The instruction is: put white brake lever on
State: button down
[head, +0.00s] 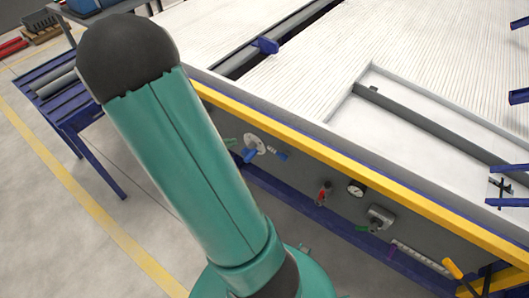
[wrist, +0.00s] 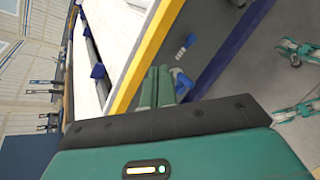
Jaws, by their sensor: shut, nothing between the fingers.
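A white round part (head: 257,143) with a blue handle (head: 249,155) sits on the grey side panel below the yellow edge in the head view. A short blue-and-white handle (head: 279,154) is just right of it and also shows in the wrist view (wrist: 185,45). I cannot tell which of these is the white brake lever. My gripper (wrist: 158,87) has its two green fingers shut and empty, pointing at the panel. The blue handle (wrist: 181,82) appears just right of the fingertips; whether they touch it is unclear. My arm hides much of the panel's left in the head view.
The panel also carries a red lever (head: 322,195), a round gauge (head: 356,189), a grey valve (head: 380,217) and a yellow handle (head: 453,268). The yellow edge (head: 330,161) runs above them. A blue table (head: 75,115) stands at left; open floor lies between.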

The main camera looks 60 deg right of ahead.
jog(key=s+d+f+n+h, duration=0.2)
jog(key=d+f+n, duration=0.3)
jog(key=f, duration=0.4)
jog(key=n+t, duration=0.3)
jog(key=n, duration=0.1)
send_near(277, 153)
notch_tip(277, 153, down, 2)
jog(key=w+a, duration=0.1)
jog(key=w, duration=0.2)
jog(key=x, duration=0.9)
jog(key=shift+d+t+h, duration=0.3)
